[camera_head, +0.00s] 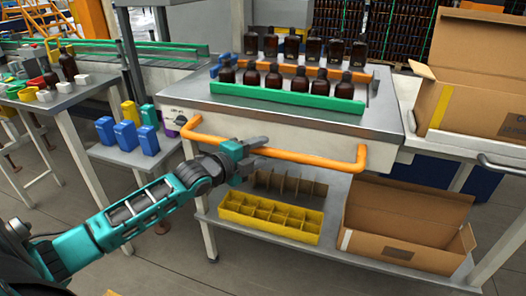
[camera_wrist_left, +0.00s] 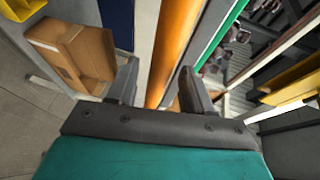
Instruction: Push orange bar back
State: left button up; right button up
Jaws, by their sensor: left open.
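The orange bar (camera_head: 300,155) is a long handle-like rail along the front of the bottle table, bent back at both ends. My left gripper (camera_head: 260,151) is at the left half of this bar, close to it, with its fingers spread. In the left wrist view the bar (camera_wrist_left: 178,45) runs down between the two open fingers of the gripper (camera_wrist_left: 157,85). I cannot tell whether it lies between the fingertips or just beyond them. Nothing is held. My right gripper is not in view.
Amber bottles (camera_head: 273,80) stand in two rows on the table, behind a green rail (camera_head: 285,101). A yellow divided crate (camera_head: 268,218) and an open cardboard box (camera_head: 405,225) sit on the shelf below. Blue bottles (camera_head: 126,136) stand at the left.

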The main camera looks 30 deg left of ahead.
pick_arm(q)
jog(key=shift+x, duration=1.05)
jog(key=shift+c, duration=0.2)
grip_shut()
